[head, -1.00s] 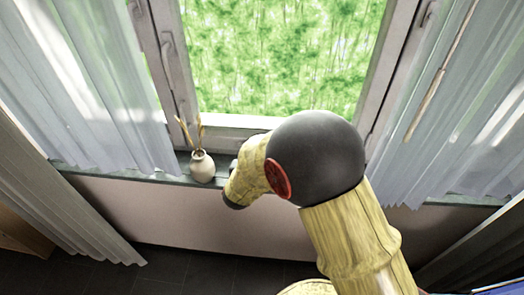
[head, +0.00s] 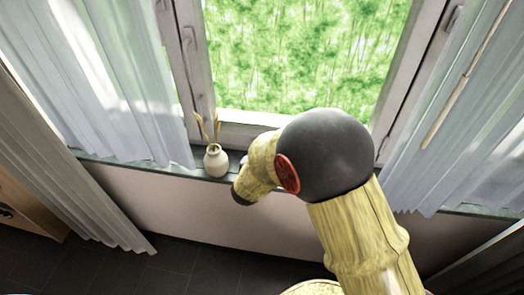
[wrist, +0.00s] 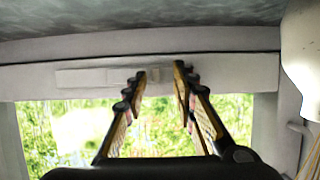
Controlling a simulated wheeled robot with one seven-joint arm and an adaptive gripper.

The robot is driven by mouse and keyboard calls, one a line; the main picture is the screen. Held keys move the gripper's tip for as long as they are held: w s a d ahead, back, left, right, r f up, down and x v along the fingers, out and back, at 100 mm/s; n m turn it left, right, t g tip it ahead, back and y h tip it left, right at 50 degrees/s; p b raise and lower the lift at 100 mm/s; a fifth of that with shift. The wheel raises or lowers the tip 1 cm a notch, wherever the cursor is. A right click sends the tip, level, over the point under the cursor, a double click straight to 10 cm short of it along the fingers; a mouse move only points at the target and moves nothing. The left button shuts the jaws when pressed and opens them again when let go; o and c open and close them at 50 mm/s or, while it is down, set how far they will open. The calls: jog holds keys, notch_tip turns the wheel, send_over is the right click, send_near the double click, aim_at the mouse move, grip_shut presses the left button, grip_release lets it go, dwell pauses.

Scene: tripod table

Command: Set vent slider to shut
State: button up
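In the wrist view a pale vent slider (wrist: 95,77) lies as a flat strip along the light window frame, with a small raised part near its right end. My gripper (wrist: 159,72) is open, its two black and yellow fingers apart. The fingertips overlap the right end of the strip in the picture. I cannot tell whether they touch it. Nothing shows held between them. In the head view my arm hides the fingers and the vent slider.
A small white vase (head: 216,161) with dry stalks stands on the dark windowsill (head: 130,161), close left of my arm. It shows at the wrist view's right edge (wrist: 303,60). Sheer curtains (head: 125,80) hang at both sides. Dark floor lies below.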

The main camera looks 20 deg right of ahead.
jog(key=v, duration=1.2)
dwell(0.3)
